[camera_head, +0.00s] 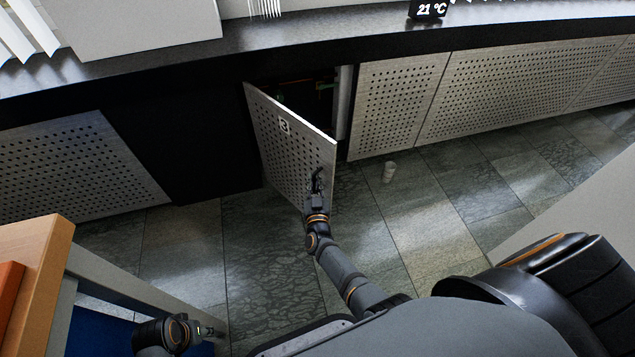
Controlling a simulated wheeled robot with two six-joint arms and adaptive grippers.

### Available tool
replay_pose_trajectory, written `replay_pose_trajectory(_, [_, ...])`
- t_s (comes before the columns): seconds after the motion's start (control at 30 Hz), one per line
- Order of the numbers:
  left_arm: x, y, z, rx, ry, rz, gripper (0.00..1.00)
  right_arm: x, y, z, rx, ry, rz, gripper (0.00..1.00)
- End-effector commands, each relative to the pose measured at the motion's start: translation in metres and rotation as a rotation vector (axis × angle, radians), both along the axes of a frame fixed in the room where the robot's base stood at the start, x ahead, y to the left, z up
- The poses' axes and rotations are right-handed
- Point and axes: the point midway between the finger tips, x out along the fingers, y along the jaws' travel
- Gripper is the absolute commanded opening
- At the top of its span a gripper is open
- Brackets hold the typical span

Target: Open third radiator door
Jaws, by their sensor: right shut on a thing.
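The third radiator door (283,140) is a perforated grey metal panel marked with a 3. It stands partly open, swung out from the black wall unit, with its hinge side at the left. A dark cavity (305,92) shows behind it, its contents hard to make out. My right gripper (317,181) is at the free right side of the door, low down, and is shut on the door. My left gripper (212,331) is low at the bottom left, away from the door; its fingers are too small to read.
Other perforated panels (495,88) line the wall to the right, and one (75,165) to the left. A wooden-edged furniture piece (38,285) is at the lower left. A dark ledge (330,38) runs above.

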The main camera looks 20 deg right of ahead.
Motion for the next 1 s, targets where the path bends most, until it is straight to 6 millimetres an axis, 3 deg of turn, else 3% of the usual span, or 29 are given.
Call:
replay_pose_trajectory(0.43, [-0.0006,-0.0008,0.0004,-0.002,0.002,0.001,0.40,-0.0036,-0.0004,-0.0055,-0.001,0.009,-0.003,0.00])
replay_pose_trajectory(0.47, [-0.0006,-0.0008,0.0004,-0.002,0.002,0.001,0.40,-0.0036,-0.0004,-0.0055,-0.001,0.010,-0.003,0.11])
replay_pose_trajectory(0.53, [-0.0007,-0.0008,0.0004,-0.002,0.003,0.001,0.40,-0.0034,-0.0002,-0.0054,-0.001,0.010,-0.003,0.20])
replay_pose_trajectory(1.0, [-0.0022,-0.0002,0.0011,-0.001,0.006,0.000,0.40,-0.0072,-0.0061,-0.0017,-0.001,0.004,-0.001,0.20])
